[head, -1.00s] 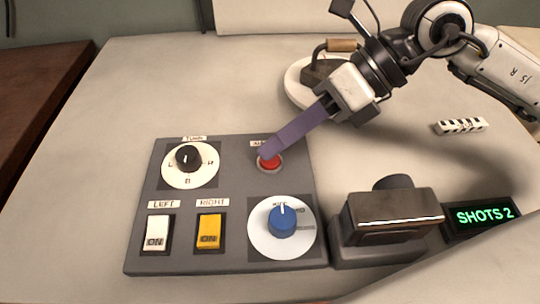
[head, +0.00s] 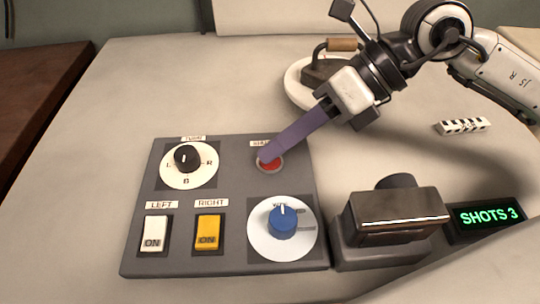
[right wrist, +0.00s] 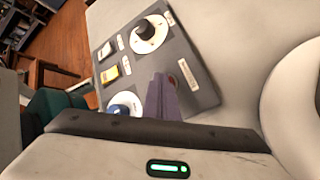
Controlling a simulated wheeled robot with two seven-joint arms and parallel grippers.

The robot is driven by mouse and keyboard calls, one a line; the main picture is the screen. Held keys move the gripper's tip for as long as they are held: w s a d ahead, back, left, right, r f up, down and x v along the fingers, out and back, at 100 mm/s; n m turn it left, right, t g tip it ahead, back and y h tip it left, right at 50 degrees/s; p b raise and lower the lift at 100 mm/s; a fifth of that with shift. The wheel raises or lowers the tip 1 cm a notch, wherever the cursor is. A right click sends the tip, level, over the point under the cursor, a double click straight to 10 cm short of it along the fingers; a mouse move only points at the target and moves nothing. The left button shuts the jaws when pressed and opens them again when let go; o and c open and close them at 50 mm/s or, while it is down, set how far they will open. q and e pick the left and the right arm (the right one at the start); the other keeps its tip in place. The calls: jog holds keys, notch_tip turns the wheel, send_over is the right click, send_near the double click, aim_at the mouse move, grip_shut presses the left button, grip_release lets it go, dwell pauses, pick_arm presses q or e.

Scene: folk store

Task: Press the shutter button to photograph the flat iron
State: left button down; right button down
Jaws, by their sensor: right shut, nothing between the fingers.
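The red shutter button (head: 271,165) sits at the upper right of the grey control panel (head: 230,200). My right gripper (head: 267,156) is shut and empty; its long purple fingers reach down to the button and their tips cover its upper left part. I cannot tell whether they touch it. The dark flat iron (head: 320,68) with a wooden handle stands on a white round plate (head: 294,92) behind my gripper, partly hidden by it. The camera (head: 395,212) stands right of the panel. The display (head: 487,216) reads SHOTS 3. My left gripper is not in view.
The panel also holds a black turn knob (head: 187,158), a white left switch (head: 155,233) and a yellow right switch (head: 208,232), both marked ON, and a blue knob (head: 283,222). A black-and-white striped block (head: 462,126) lies at the right. The table's left side is clear.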

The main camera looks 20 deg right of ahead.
aim_at(279, 160)
jog(key=shift+r+p, duration=0.6)
jog(key=shift+r, duration=0.2)
jog(key=shift+r+p, duration=0.35)
jog(key=shift+r, duration=0.2)
notch_tip(279, 160, up, 3)
jog(key=shift+r+p, duration=0.2)
jog(key=shift+p, duration=1.05)
jog(key=shift+r, duration=0.25)
